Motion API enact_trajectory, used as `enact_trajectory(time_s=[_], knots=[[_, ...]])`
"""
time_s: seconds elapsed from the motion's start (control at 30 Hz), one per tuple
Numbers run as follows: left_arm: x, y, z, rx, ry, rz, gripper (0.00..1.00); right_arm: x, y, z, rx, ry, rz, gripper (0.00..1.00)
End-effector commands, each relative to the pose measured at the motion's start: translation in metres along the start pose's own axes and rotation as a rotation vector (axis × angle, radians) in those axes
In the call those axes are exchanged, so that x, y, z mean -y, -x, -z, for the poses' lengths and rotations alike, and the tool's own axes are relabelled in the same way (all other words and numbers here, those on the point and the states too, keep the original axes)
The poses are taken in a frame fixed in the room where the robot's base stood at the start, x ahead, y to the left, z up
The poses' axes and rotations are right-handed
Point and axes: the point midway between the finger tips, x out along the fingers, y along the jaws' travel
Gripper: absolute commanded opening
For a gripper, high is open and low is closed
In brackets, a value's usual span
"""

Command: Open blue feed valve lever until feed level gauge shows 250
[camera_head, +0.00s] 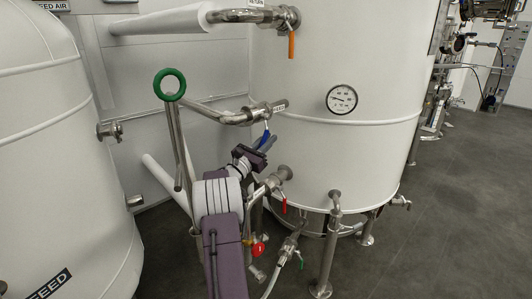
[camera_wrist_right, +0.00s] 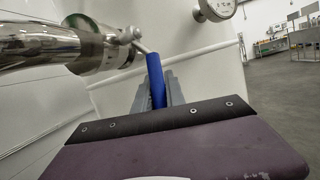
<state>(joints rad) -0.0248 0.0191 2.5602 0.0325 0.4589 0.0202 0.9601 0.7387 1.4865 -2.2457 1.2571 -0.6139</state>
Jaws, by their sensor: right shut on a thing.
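The blue feed valve lever (camera_wrist_right: 155,80) hangs from a steel pipe valve (camera_wrist_right: 104,48) in the right wrist view. In the head view the lever (camera_head: 264,139) shows small below the valve on the FEED pipe (camera_head: 262,112). My right gripper (camera_head: 262,147) is at the lever, and its grey fingers (camera_wrist_right: 157,98) are shut on it from both sides. The round gauge (camera_head: 341,99) is on the white tank's front; its dial is too small to read. It is cut off at the top in the right wrist view (camera_wrist_right: 216,8). My left gripper does not show.
An orange lever (camera_head: 291,45) is above, and a red lever (camera_head: 285,204) and green lever (camera_head: 301,260) are below. White tanks (camera_head: 345,155) flank the pipework. Grey floor (camera_head: 455,215) is open at right.

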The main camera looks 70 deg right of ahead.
Motion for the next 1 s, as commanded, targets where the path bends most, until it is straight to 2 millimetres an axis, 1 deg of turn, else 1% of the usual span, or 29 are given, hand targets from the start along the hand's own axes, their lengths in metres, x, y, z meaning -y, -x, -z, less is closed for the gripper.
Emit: enact_trajectory(time_s=[0.03,0.3,0.33,0.4,0.67,0.73,0.83,1.0], knots=[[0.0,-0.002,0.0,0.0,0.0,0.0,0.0,0.0,0.0,0.002,0.002,0.002,0.0,0.0],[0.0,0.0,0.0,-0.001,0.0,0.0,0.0,0.0,0.0,0.001,0.002,0.003,-0.001,0.0],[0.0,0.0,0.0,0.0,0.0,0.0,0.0,0.0,0.0,0.001,0.002,0.003,-0.001,0.21],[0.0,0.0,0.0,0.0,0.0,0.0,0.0,0.0,0.0,0.001,0.002,0.003,-0.001,0.37],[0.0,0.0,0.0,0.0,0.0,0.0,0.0,0.0,0.0,0.001,0.002,0.002,-0.001,0.37],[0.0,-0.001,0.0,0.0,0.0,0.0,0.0,0.0,0.003,0.001,0.001,0.003,-0.001,0.37],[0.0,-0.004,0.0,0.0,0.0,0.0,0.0,-0.001,0.019,0.002,0.0,0.003,-0.004,0.37],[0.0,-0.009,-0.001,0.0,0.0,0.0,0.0,-0.002,0.058,0.002,0.0,0.003,-0.006,0.37]])
